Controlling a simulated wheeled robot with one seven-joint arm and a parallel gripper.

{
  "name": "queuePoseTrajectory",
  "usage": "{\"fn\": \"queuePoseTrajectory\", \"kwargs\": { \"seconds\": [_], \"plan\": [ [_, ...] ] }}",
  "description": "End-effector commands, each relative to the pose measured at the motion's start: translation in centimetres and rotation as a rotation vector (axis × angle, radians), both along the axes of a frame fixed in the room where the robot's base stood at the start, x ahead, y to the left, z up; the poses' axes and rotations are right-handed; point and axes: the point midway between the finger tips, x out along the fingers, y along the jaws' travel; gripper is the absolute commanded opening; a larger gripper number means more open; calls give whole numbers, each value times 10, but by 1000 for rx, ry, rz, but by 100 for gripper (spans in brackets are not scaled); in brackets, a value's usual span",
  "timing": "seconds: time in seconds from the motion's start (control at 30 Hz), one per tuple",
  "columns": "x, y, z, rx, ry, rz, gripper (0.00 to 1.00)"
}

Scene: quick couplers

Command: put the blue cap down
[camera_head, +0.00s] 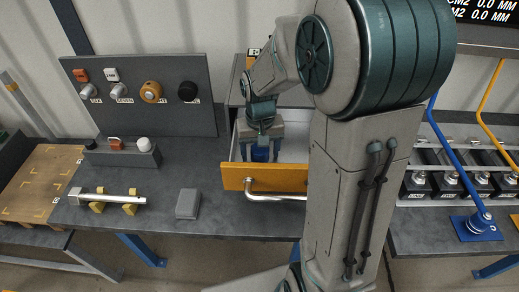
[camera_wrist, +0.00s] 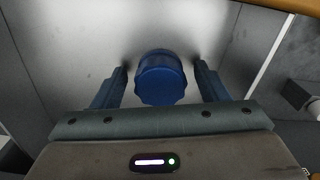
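The blue cap (camera_wrist: 160,78) is inside the open drawer (camera_head: 238,178), which has an orange front. It also shows in the head view as a small blue shape (camera_head: 261,154) beneath my gripper (camera_head: 262,148). In the wrist view my gripper (camera_wrist: 160,72) is open, with one finger on each side of the cap. A narrow gap shows between the cap and each finger. The cap appears to rest on the drawer's grey floor. My arm hides the right part of the drawer.
A grey panel (camera_head: 140,118) with knobs stands at the back left. On the bench are a small block with plugs (camera_head: 122,155), a rod on yellow supports (camera_head: 112,199) and a grey box (camera_head: 188,204). A blue lever (camera_head: 462,180) stands at right. The drawer walls surround my gripper.

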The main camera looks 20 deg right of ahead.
Motion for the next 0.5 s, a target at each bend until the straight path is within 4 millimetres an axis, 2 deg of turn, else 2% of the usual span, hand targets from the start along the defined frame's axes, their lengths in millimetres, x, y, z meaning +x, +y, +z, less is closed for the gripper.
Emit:
{"fn": "queuePoseTrajectory", "kwargs": {
  "seconds": [0.27, 0.5],
  "plan": [
    [1, 0, 10, 0, -4, 0, 68],
    [1, 0, 59, -1, -7, 0, 68]
  ]
}}
